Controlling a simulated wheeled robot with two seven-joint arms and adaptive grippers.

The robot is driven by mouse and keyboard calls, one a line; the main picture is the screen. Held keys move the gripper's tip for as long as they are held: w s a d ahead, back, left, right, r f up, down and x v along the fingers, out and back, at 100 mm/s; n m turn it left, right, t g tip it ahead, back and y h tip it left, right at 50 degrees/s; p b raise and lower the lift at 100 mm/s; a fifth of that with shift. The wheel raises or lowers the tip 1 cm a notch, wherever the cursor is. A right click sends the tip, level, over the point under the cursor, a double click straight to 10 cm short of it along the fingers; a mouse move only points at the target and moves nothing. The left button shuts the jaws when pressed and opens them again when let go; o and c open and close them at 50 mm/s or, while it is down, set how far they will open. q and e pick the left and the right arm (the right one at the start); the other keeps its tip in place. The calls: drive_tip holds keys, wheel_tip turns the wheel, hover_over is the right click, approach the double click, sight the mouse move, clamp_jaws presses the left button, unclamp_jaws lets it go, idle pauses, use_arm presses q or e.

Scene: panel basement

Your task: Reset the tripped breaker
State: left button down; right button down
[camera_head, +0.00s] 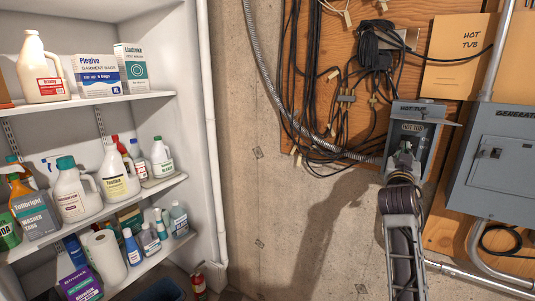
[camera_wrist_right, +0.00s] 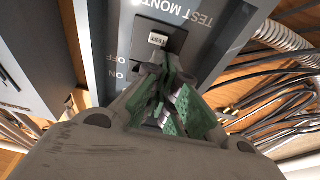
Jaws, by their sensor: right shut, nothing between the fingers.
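The hot tub breaker box (camera_head: 417,112) is a small grey box with its cover raised, mounted on the wooden board at the right. In the right wrist view the breaker's dark face (camera_wrist_right: 160,22) shows a white TEST button (camera_wrist_right: 158,40) and ON and OFF lettering. My right gripper (camera_head: 404,158) reaches up into the box from below. In the wrist view its green-padded fingers (camera_wrist_right: 163,78) are shut and empty, right at the breaker just below the TEST button. They hide the switch lever, so its position and any contact cannot be told. My left gripper is out of view.
A larger grey generator panel (camera_head: 497,160) stands close to the right of the box. Black cables (camera_head: 300,90) and a grey conduit (camera_head: 262,70) hang to the left. Shelves of bottles (camera_head: 115,97) stand far left. Bare concrete wall (camera_head: 240,170) lies between.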

drive_tip(key=shift+r+p, duration=0.8)
drive_tip(key=shift+r, duration=0.4)
idle(1.5)
drive_tip(key=shift+f, duration=0.3)
drive_tip(key=shift+s, duration=0.1)
idle(0.6)
drive_tip(key=s+a+b, duration=0.1)
drive_tip(key=s+a, duration=0.2)
drive_tip(key=s, duration=0.2)
drive_tip(key=shift+s+a, duration=0.35)
drive_tip(key=shift+s, duration=0.05)
idle(0.7)
drive_tip(key=shift+r, duration=0.1)
